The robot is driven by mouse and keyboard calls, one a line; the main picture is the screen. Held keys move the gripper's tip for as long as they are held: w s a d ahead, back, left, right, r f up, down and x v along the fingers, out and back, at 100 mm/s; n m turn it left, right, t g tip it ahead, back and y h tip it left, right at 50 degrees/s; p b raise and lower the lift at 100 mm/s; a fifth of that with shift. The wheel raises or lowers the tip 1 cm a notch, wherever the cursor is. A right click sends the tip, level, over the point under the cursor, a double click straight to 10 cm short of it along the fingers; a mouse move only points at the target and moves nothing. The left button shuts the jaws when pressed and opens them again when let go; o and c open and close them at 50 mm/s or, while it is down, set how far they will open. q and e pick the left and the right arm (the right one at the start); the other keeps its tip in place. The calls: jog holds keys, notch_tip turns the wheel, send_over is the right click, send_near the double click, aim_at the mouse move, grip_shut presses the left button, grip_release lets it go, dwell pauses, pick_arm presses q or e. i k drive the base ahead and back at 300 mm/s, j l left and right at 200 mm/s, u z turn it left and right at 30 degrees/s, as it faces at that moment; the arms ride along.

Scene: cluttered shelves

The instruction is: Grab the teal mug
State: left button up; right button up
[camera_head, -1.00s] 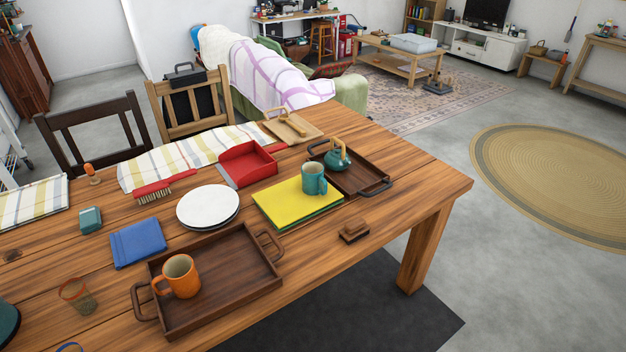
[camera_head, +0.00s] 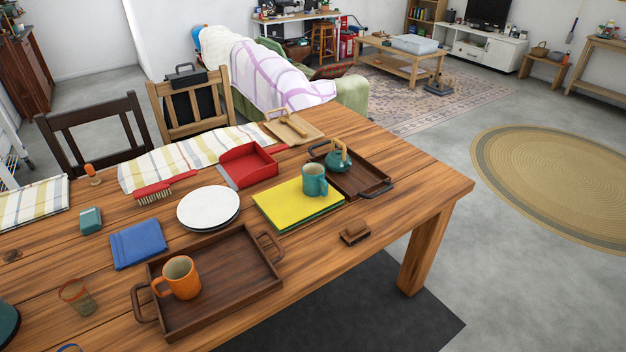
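The teal mug (camera_head: 313,181) stands upright on a yellow book or folder (camera_head: 290,210) on the wooden table. Its handle faces the lower right in the picture. It is in full view, with a small teal teapot (camera_head: 338,160) behind it to the right. Neither of my grippers shows in the head view.
The teapot stands on a dark tray (camera_head: 374,190). A larger dark tray (camera_head: 225,300) at the front holds an orange mug (camera_head: 180,277). White plates (camera_head: 208,206), a red dustpan (camera_head: 248,165) and a brown brush or block (camera_head: 354,233) lie nearby. The table's right end is clear.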

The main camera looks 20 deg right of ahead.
aim_at(314, 184)
jog(key=i+l+u, duration=0.25)
jog(key=i+l, duration=0.5)
